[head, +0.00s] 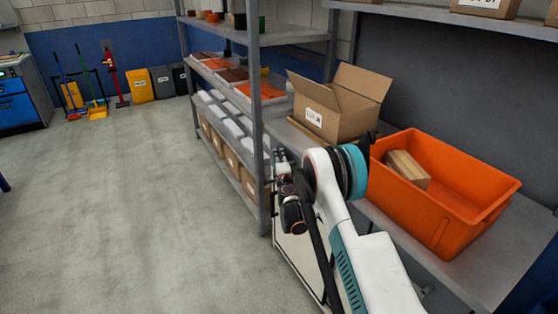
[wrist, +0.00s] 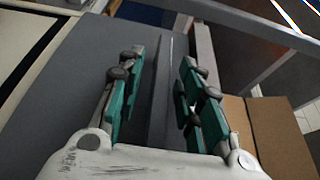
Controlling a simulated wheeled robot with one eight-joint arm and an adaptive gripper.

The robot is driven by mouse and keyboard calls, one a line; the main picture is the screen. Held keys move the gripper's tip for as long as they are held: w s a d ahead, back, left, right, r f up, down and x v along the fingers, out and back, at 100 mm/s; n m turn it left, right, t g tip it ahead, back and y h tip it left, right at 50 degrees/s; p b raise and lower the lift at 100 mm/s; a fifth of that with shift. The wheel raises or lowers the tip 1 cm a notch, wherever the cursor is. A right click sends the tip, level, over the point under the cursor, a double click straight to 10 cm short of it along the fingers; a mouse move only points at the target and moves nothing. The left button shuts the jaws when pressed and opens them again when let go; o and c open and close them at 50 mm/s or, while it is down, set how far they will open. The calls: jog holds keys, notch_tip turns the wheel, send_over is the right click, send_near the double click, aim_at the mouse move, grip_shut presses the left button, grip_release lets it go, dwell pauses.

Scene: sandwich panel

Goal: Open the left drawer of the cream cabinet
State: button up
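A cream cabinet front (head: 296,252) shows low under the grey counter in the head view, mostly hidden behind my arm. A cream panel (wrist: 28,42) with a dark edge also shows at the upper left of the wrist view, probably part of the cabinet. I cannot make out the left drawer's outline or its handle. My gripper (wrist: 161,57) is open, with its teal-padded fingers apart and nothing visible between them. In the head view it is small and partly hidden, close to the shelf post and the cabinet's far end.
An orange bin (head: 455,215) holding a light block stands on the counter right of my arm. An open cardboard box (head: 335,112) stands behind it. A grey shelf post (head: 257,130) rises close to my gripper. The floor (head: 110,210) at left is clear.

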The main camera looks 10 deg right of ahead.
grip_shut()
jog(key=shift+a, duration=0.1)
jog(key=s+a, duration=0.4)
jog(key=a, duration=1)
jog(key=s+a, duration=0.5)
jog(key=a, duration=0.9)
jog(key=shift+s, duration=0.15)
grip_release()
